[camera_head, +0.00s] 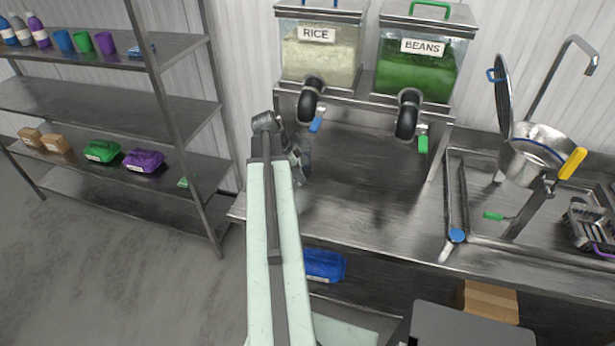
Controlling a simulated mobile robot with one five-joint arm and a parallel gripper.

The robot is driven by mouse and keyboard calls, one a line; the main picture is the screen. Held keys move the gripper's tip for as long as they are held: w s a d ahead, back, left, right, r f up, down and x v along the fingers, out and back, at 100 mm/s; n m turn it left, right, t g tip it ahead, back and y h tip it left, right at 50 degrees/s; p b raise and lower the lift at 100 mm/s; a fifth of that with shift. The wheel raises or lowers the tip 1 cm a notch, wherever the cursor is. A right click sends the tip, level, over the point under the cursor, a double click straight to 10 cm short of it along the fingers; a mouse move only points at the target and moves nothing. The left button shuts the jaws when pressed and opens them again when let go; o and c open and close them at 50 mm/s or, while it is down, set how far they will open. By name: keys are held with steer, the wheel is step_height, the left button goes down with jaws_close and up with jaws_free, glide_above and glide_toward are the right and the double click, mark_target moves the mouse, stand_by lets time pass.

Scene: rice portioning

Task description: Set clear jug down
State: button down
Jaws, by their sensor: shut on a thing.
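My gripper (302,164) is at the end of my pale green arm, over the left part of the steel counter, in front of and below the rice dispenser. It is shut on the clear jug. The jug is see-through and mostly hidden behind my arm and gripper, so I cannot make out its outline, its contents or whether its base touches the counter.
The rice dispenser (320,55) and beans dispenser (425,62) stand on a rack with spouts over the counter (370,200). The counter's middle is clear. A sink (525,240) with a strainer and tap is at right. A shelf unit (190,125) stands at left.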

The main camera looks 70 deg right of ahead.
steer(key=d+f+b, duration=0.1)
steer(key=s+d+f+b, duration=0.1)
steer(key=f, duration=0.1)
steer(key=d+f+b, duration=0.1)
steer(key=d+b, duration=0.1)
steer(key=shift+s+d+f, duration=0.1)
steer(key=shift+s+f, duration=0.1)
steer(key=shift+s, duration=0.05)
steer(key=shift+r, duration=0.25)
steer(key=shift+f, duration=0.2)
steer(key=c, duration=1.5)
jaws_free()
steer(key=shift+o, duration=0.2)
